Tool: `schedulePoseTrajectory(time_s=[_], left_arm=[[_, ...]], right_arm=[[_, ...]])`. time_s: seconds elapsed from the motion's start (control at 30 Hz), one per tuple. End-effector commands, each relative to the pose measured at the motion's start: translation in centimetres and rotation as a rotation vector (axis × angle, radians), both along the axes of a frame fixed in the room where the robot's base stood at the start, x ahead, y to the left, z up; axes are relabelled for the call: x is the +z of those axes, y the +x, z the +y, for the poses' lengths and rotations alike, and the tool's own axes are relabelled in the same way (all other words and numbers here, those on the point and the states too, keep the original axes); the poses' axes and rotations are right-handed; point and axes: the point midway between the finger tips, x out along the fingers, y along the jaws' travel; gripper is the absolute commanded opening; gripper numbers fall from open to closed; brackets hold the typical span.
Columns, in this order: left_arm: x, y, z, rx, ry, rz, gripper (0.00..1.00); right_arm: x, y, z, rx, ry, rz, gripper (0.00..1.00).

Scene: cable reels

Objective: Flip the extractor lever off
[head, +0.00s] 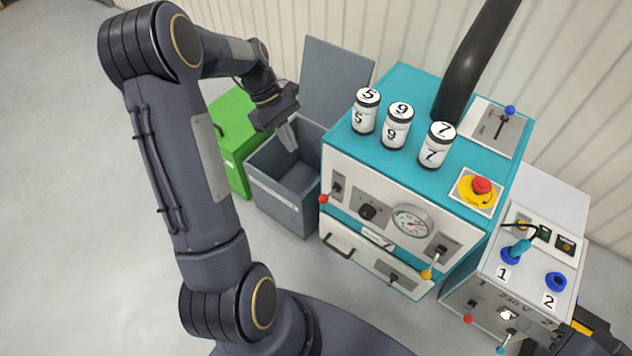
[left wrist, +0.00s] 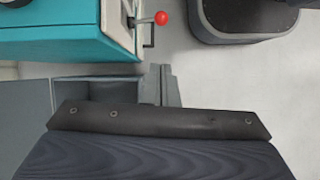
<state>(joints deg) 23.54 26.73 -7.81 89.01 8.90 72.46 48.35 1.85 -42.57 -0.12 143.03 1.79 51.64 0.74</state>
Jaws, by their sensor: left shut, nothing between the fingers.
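The teal-topped machine (head: 415,165) bears a thick black duct (head: 470,65). Beside the duct, a lever with a blue ball (head: 510,110) stands on a grey plate. On the machine's front are a red-ball lever (head: 323,199) at the left and a yellow-ball lever (head: 427,274) at the right. I cannot tell from labels which is the extractor's. My left gripper (head: 288,137) is shut and empty, pointing down over the open grey bin, left of the machine. In the left wrist view its fingers (left wrist: 164,86) are together, below the red-ball lever (left wrist: 161,18). My right gripper, at the lower right edge, is largely cut off.
The grey bin (head: 275,205) has its lid raised; a green box (head: 232,150) stands beside it. Several numbered white cans, including one marked 9 (head: 397,127), and a red stop button (head: 481,186) are on the machine. A control cabinet (head: 490,290) stands at the right.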

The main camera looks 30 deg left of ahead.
Motion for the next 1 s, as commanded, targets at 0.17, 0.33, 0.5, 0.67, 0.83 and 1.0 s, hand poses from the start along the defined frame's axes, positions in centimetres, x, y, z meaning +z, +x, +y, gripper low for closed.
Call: schedulePoseTrajectory(time_s=[0.17,0.33,0.5,0.67,0.83,1.0], left_arm=[[-0.7,-0.1,-0.4,-0.002,-0.001,0.0,0.0],[-3.1,-0.3,-1.6,-0.003,-0.003,0.002,0.0],[-6.5,-0.6,-3.4,-0.005,-0.003,0.002,0.0],[-9.3,-0.8,-4.9,-0.004,-0.002,0.001,0.0],[-10.5,-1.1,-7.0,-0.004,0.0,-0.001,0.0],[-11.1,-1.2,-7.9,-0.003,0.001,-0.002,0.0]], right_arm=[[-0.3,0.0,0.0,0.0,0.0,0.0,0.36],[-1.2,0.0,0.0,0.0,0.0,0.0,0.36],[-2.4,0.0,0.0,0.0,0.0,0.0,0.36],[-3.4,0.0,0.0,0.0,0.0,0.0,0.36],[-4.1,0.0,0.0,0.0,0.0,0.0,0.36],[-4.3,0.0,0.0,0.0,0.0,0.0,0.36]])
